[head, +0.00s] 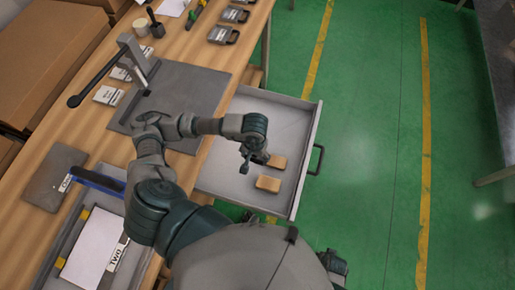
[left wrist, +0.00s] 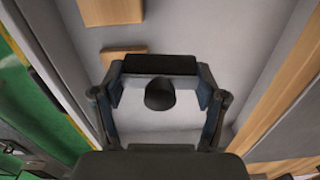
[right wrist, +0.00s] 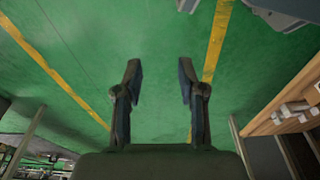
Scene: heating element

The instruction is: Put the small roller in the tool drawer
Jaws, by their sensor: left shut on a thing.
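The tool drawer (head: 222,171) is pulled open below the table edge, and its pale floor (left wrist: 215,45) fills much of the left wrist view. My left gripper (head: 250,158) is over the drawer. In the left wrist view its fingers (left wrist: 160,75) close on the small roller (left wrist: 160,64), a dark bar with a dark round part below it. In the head view a small dark piece of the roller (head: 244,169) shows under the gripper; the arm hides the rest. I cannot tell whether it touches the drawer floor. My right gripper (right wrist: 159,80) is open and empty above the green floor.
Two wooden blocks (head: 268,183) (head: 277,160) lie in the drawer beside the left gripper. The drawer's front has a dark handle (head: 317,160).

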